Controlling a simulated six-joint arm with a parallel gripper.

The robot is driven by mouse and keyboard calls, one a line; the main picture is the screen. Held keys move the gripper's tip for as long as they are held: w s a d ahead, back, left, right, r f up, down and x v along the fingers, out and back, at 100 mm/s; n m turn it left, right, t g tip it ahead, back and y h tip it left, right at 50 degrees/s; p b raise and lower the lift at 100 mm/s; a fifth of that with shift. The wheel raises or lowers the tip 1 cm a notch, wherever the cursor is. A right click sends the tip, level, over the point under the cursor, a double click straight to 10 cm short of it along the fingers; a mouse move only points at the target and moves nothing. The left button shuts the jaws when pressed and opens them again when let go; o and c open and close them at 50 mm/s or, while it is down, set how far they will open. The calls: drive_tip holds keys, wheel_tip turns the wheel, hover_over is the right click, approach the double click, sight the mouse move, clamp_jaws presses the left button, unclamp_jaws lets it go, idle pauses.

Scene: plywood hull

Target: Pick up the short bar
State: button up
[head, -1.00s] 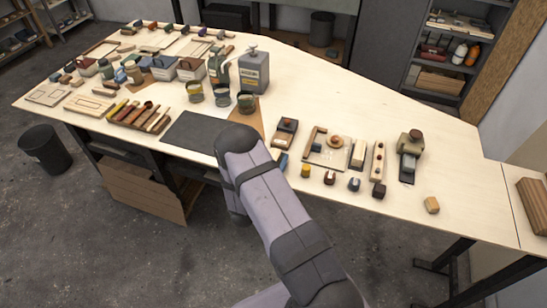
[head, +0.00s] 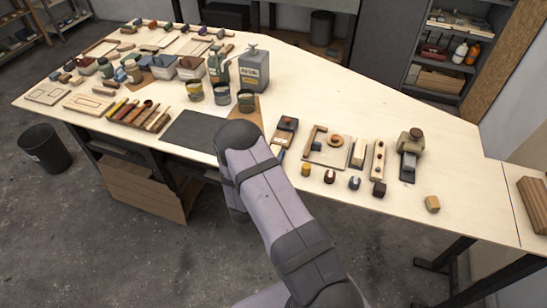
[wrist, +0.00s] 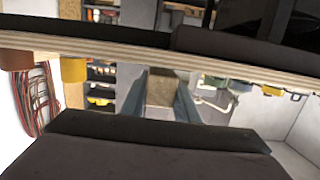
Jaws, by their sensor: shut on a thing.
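In the wrist view my gripper (wrist: 159,98) shows its two grey-blue fingers on either side of a tan, wood-coloured piece (wrist: 160,86). The fingers are shut on this piece, which fits the short bar. It is seen nearly end on, so its length cannot be told. In the head view my own arm covers the gripper and the held piece.
The plywood bench (head: 330,95) carries a dark mat (head: 200,132), a grey canister (head: 254,70) and several pots left of my arm. A wooden tray (head: 327,155), blocks and small knobs stand right of it. The bench's back middle is clear.

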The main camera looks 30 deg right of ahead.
drive_tip(key=shift+r+b, duration=1.05)
drive_tip(key=shift+r, duration=3.4)
drive_tip(key=shift+r, duration=0.15)
drive_tip(key=shift+r, duration=0.3)
drive_tip(key=a+r+n+t+y, duration=0.35)
drive_tip(key=a+n+y, duration=0.3)
drive_tip(key=a, duration=0.35)
drive_tip(key=s+a+f+n+t+y, duration=0.1)
drive_tip(key=s+a+f+n+y, duration=0.1)
drive_tip(key=s+a+f+y, duration=0.3)
wheel_tip(320, 180, down, 4)
drive_tip(key=shift+s+r, duration=0.15)
drive_tip(key=shift+s, duration=0.45)
drive_tip(key=shift+a+n, duration=0.1)
drive_tip(key=shift+n, duration=0.15)
